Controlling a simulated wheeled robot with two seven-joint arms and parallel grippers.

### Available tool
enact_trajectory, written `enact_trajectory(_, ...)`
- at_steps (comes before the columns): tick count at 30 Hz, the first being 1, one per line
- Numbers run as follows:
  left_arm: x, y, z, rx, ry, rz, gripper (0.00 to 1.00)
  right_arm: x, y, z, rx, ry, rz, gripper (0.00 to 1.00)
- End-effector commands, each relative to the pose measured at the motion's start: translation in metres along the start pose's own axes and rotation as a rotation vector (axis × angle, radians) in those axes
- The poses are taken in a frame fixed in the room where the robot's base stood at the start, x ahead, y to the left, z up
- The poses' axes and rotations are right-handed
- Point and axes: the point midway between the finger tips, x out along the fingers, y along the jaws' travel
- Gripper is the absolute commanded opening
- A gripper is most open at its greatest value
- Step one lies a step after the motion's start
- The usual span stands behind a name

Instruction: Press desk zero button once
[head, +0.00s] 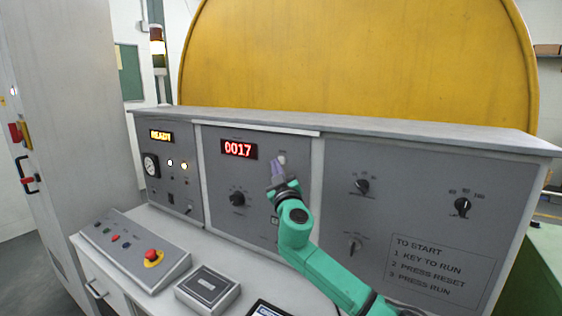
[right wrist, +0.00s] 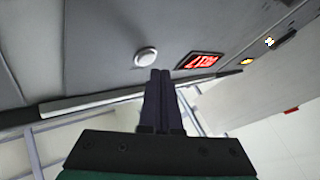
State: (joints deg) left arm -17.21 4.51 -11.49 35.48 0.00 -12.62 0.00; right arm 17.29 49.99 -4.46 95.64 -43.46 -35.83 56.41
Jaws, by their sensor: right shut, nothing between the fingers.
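The desk zero button is most likely the round white button (head: 282,159) to the right of the red counter display (head: 238,149), which reads 0017. The button also shows in the right wrist view (right wrist: 146,56), and the display lies to its right there (right wrist: 201,60). My left gripper is not in view.
A yellow READY display (head: 161,135), gauge and lamps are on the left panel. Knobs (head: 362,186) and a printed start notice (head: 436,268) are on the right panel. A sloped box with a red emergency button (head: 151,255) and a small grey box (head: 207,288) stand on the desk.

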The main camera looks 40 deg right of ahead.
Motion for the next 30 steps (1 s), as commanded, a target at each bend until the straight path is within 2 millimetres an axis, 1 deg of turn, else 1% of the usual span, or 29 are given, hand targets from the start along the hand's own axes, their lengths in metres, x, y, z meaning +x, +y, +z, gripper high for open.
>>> enact_trajectory(23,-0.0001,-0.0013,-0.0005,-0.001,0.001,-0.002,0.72,0.0,0.0,0.0,0.0,0.0,0.0,0.0)
enact_trajectory(30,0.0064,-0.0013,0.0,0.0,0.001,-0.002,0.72,0.0042,0.0032,0.0043,0.003,0.0,0.002,0.0)
